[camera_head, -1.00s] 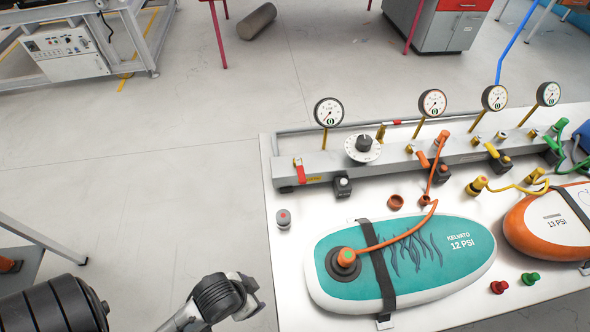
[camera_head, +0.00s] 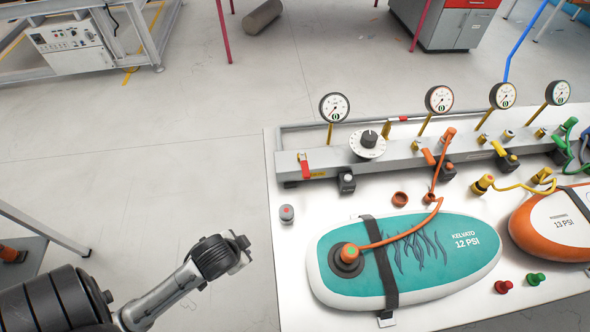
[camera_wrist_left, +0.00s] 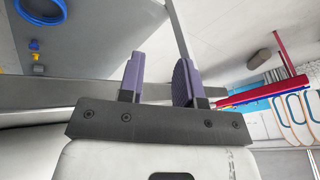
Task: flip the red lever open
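The red lever (camera_head: 305,167) hangs down at the left end of the long grey manifold bar (camera_head: 385,157), in the head view. My left arm (camera_head: 215,258) reaches in from the lower left, over the floor and left of the table, well short of the lever. Its fingertips cannot be made out in the head view. In the left wrist view my left gripper (camera_wrist_left: 160,82) has two purple fingers apart with nothing between them. The red lever cannot be made out there. My right gripper is not in view.
The white table (camera_head: 290,258) holds a teal board (camera_head: 430,255), an orange board (camera_head: 548,225), hoses and loose fittings. A dial (camera_head: 367,145) and a gauge (camera_head: 334,107) stand right of the lever. A grey fitting (camera_head: 287,213) stands near the left edge.

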